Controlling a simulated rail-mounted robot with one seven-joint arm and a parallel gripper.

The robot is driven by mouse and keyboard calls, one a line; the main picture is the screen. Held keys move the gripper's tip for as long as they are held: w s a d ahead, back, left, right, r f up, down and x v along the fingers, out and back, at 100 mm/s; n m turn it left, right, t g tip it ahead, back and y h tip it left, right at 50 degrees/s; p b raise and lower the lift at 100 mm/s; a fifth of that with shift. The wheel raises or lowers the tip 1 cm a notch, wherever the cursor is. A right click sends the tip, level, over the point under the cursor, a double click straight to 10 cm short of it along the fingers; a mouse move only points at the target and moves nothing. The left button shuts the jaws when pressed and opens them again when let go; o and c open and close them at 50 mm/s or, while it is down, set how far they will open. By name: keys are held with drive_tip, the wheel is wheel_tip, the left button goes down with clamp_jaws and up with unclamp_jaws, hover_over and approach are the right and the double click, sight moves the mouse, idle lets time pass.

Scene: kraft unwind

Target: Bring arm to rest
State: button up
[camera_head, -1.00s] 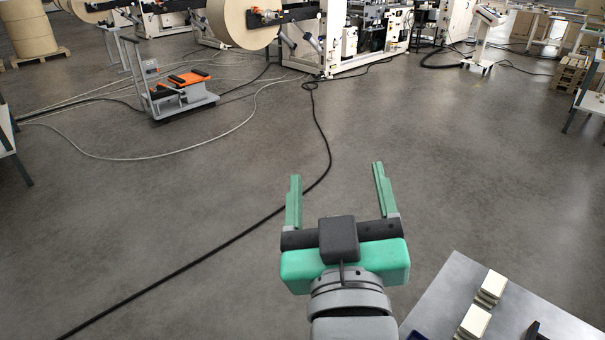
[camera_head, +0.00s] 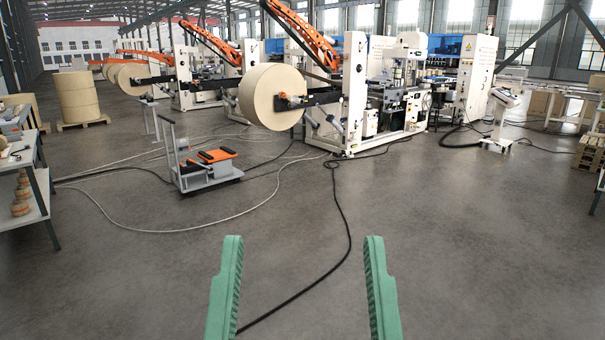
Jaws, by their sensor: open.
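My gripper (camera_head: 302,255) is at the bottom centre of the head view. Its two green fingers point up and stand wide apart. Nothing is between them but grey floor and a stretch of black cable in the background. The gripper's body and the rest of my arm are below the picture's edge.
A black cable (camera_head: 345,225) runs over the open floor ahead. A cart with orange pads (camera_head: 208,170) stands left of centre. Behind it are a large kraft roll (camera_head: 270,97) and white machines (camera_head: 352,90). A shelf table (camera_head: 35,190) is at the left edge.

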wheel_tip(320, 180, up, 32)
drive_tip(key=p, duration=2.7)
drive_tip(key=shift+a+f, duration=0.2)
